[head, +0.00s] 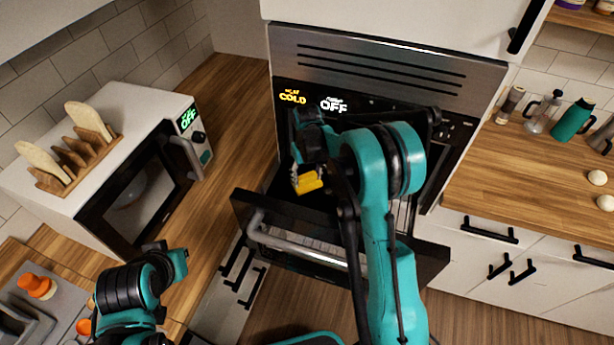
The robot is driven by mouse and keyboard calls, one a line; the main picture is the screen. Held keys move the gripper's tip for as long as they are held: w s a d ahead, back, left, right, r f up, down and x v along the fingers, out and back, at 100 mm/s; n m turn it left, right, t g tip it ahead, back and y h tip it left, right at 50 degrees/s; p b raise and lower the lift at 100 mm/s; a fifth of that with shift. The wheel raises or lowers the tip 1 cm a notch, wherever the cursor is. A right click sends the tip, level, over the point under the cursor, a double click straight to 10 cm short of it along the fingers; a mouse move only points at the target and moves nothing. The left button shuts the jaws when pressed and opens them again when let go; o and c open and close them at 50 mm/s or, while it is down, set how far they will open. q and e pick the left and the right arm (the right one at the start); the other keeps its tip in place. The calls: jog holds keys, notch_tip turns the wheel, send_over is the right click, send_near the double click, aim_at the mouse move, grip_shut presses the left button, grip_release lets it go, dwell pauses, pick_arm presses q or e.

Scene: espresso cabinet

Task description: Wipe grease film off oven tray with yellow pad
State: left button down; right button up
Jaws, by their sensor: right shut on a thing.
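The oven (375,66) stands at the centre with its door (290,222) folded down open. Its lit display reads COLD and OFF. My right gripper (307,182) is shut on the yellow pad (309,181) at the oven's opening, above the lowered door. My right arm hides much of the oven's inside. I cannot make out the oven tray or any grease film, nor whether the pad touches a surface. My left arm shows at the lower left over the counter; its fingertips are not clearly visible.
A white microwave (95,150) with a wooden rack (75,160) on top stands on the left counter. The right counter (520,165) holds a teal bottle (573,120), a glass pot (542,112) and pale round things (597,177). The wood counter right of the microwave is clear.

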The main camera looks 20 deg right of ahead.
aim_at(314, 185)
jog(key=shift+f+b, duration=0.85)
jog(key=shift+f, duration=0.15)
jog(key=shift+s+d, duration=0.1)
jog(key=shift+s+d+r, duration=0.15)
jog(key=shift+s+d, duration=0.6)
jog(key=shift+d, duration=0.35)
jog(key=shift+s+d, duration=0.35)
jog(key=shift+d, duration=0.2)
jog(key=shift+s+d+b, duration=0.4)
jog(key=shift+s+d, duration=0.05)
jog(key=shift+d, duration=0.15)
jog(key=shift+w+a, duration=0.5)
jog(key=shift+a, duration=0.2)
jog(key=shift+w+a, duration=0.35)
jog(key=shift+a, duration=0.3)
jog(key=shift+w+a, duration=0.8)
jog(key=shift+a, duration=0.3)
